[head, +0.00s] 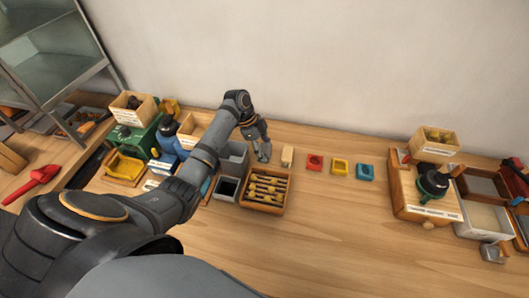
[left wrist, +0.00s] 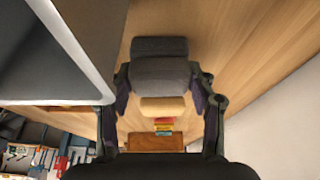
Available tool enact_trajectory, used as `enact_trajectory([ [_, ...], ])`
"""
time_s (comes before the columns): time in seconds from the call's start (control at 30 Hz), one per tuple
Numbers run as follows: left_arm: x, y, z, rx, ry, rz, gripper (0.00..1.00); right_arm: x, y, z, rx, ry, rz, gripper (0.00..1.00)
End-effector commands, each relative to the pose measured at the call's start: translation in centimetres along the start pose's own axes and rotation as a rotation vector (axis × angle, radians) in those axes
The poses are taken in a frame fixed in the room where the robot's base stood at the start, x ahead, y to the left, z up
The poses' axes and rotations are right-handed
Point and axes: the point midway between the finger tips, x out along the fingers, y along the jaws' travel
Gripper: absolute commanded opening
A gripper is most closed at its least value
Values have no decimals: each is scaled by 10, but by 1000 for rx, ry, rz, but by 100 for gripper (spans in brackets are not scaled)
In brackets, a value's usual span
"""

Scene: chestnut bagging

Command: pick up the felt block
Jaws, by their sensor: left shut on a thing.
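A dark grey felt block (left wrist: 160,76) shows in the left wrist view, between the two fingers of my left gripper (left wrist: 161,88). The fingers are shut on its left and right sides. In the head view my left gripper (head: 262,152) points down beside the grey bins, near the back of the table. There the block is hard to tell apart from the grey fingers. A pale wooden block (head: 287,156) stands just right of the gripper; a pale block also shows beyond the felt block in the left wrist view (left wrist: 162,106). My right gripper is not in view.
Red (head: 315,162), yellow (head: 340,167) and blue (head: 365,172) blocks stand in a row to the right. The table's middle front is clear.

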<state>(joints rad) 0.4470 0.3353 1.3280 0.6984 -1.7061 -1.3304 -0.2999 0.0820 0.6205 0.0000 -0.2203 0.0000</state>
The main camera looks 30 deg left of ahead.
Motion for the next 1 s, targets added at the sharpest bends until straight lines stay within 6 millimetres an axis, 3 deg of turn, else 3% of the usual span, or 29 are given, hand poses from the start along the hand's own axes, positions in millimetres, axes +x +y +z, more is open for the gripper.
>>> enact_trajectory([
  [0.03,0,0,0,0,0,0,33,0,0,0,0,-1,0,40],
  [0.17,0,0,0,0,0,0,17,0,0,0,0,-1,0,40],
  [0.47,-6,-1,-2,1,1,-3,16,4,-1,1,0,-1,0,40],
  [0.63,-29,-1,-11,3,0,-6,16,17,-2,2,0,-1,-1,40],
  [0.93,-89,52,-26,5,-5,-4,16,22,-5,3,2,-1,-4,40],
  [1.0,-95,74,-24,4,-10,-1,16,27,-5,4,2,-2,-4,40],
])
